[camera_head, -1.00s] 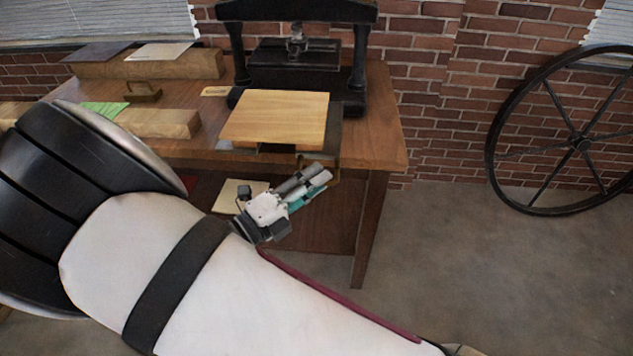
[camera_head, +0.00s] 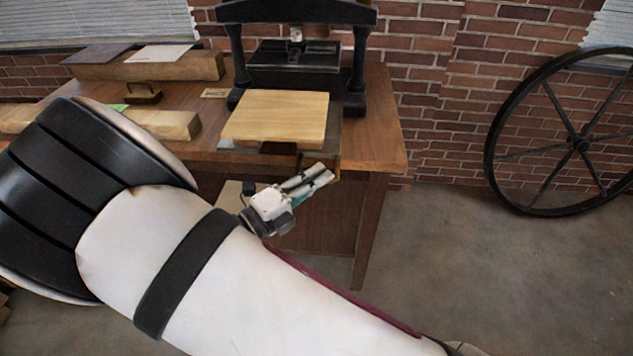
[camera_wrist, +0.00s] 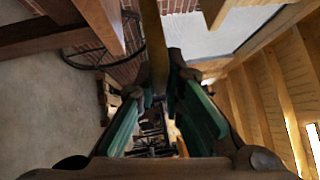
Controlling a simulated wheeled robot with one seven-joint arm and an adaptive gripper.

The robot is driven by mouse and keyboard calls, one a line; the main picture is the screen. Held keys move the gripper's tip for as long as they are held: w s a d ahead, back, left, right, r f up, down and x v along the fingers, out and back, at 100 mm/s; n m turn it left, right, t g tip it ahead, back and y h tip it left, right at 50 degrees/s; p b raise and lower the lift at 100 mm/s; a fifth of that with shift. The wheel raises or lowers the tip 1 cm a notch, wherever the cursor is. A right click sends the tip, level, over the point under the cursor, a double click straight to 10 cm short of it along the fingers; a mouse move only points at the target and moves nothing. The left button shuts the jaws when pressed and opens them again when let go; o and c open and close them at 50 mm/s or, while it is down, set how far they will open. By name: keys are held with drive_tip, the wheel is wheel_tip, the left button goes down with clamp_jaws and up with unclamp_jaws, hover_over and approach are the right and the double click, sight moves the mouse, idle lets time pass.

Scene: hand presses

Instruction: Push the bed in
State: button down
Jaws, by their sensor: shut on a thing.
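The black hand press (camera_head: 359,60) stands at the back of the wooden table. Its bed (camera_head: 333,136) is a dark plate extending out of the press toward me, with a light wooden board (camera_head: 275,117) lying on it. My gripper (camera_head: 325,172) is at the front right of the bed, below the board. It is shut on the bed's brownish bar-like handle (camera_wrist: 155,45), which runs between the fingers in the wrist view. The fingers partly hide the handle in the head view.
Wooden blocks (camera_head: 150,68) and a small brass-coloured piece (camera_head: 143,94) lie on the table (camera_head: 385,140) to the left. A large spoked wheel (camera_head: 497,150) leans by the brick wall at right. The floor between table and wheel is clear.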

drive_tip(key=w, duration=0.5)
drive_tip(key=w+b, duration=0.1)
drive_tip(key=w, duration=1.1)
drive_tip(key=shift+d+f, duration=0.1)
drive_tip(key=shift+d, duration=0.15)
drive_tip(key=c, duration=1.7)
unclamp_jaws()
drive_tip(key=v, duration=1.2)
